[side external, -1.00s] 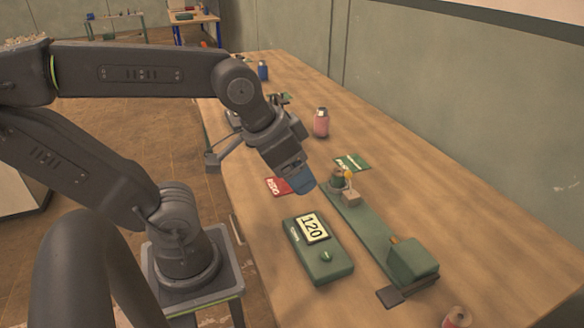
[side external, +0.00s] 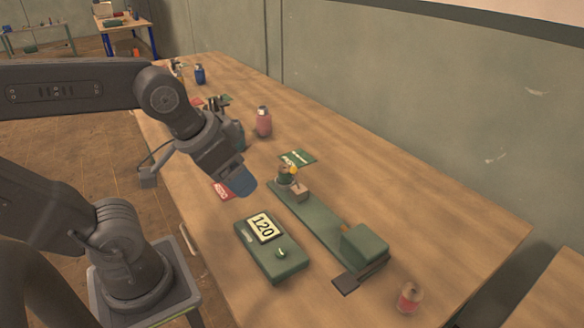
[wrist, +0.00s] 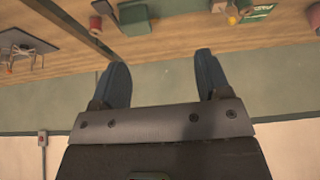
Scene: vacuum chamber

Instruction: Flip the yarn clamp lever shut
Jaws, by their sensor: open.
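The yarn clamp device is a long green base (side external: 318,217) on the wooden table, with a green block (side external: 365,243) at its near end. At its far end stand a dark green post (side external: 285,177), a small yellow part (side external: 294,169) and a tan block (side external: 300,191). I cannot tell for sure which part is the lever. My gripper (side external: 240,183) hangs left of that far end, apart from it. In the wrist view my gripper (wrist: 161,60) has its blue fingers spread with nothing between them. The green block also shows there (wrist: 135,16).
A green box with a "120" display (side external: 272,248) sits left of the base. The table's right side is clear.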

